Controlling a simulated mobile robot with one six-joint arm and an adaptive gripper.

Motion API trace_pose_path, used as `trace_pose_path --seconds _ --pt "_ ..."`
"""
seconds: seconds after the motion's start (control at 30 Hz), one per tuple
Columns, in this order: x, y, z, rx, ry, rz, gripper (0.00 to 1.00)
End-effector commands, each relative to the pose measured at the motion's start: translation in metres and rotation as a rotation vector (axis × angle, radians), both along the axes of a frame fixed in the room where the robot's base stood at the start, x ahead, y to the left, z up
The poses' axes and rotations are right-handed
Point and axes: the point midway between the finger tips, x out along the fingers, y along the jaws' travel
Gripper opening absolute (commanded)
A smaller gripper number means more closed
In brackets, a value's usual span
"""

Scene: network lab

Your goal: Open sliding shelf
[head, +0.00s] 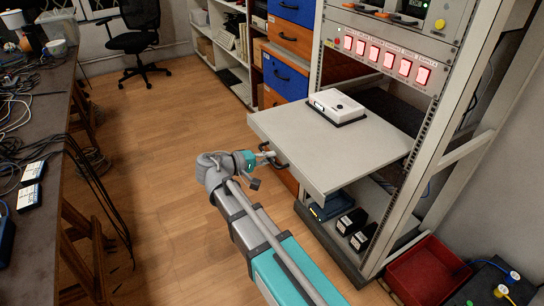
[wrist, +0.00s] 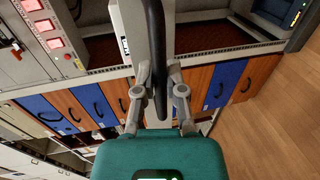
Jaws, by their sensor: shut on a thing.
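The sliding shelf (head: 300,148) is a pale grey board that sticks out of the front of the rack (head: 440,100), above the rack's lower level. A white box-like device (head: 338,105) with a dark base sits on it toward the back. My gripper (head: 268,156) is at the shelf's front edge, shut on the dark handle (head: 280,164). In the wrist view the handle (wrist: 156,40) runs between the two fingers of my gripper (wrist: 160,78), beside the pale shelf edge (wrist: 126,42). The shelf's rails are hidden.
Drawers with blue and orange fronts (head: 287,52) stand behind the shelf. Dark boxes (head: 350,222) lie below it. A red bin (head: 428,272) is at lower right. A cluttered dark table (head: 45,150) runs along the left. The wooden floor (head: 160,130) between is clear.

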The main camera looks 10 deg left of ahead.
Motion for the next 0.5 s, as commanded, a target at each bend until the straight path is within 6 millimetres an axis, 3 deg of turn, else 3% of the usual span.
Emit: trace_pose_path --seconds 0.33,0.37,0.5 --pt "0.0044 -0.0081 -0.0002 0.001 0.0 -0.013 0.0" --pt "0.0046 -0.0084 -0.0002 0.001 0.0 -0.013 0.18" --pt "0.0049 -0.009 0.0 0.0 0.0 -0.013 0.44"
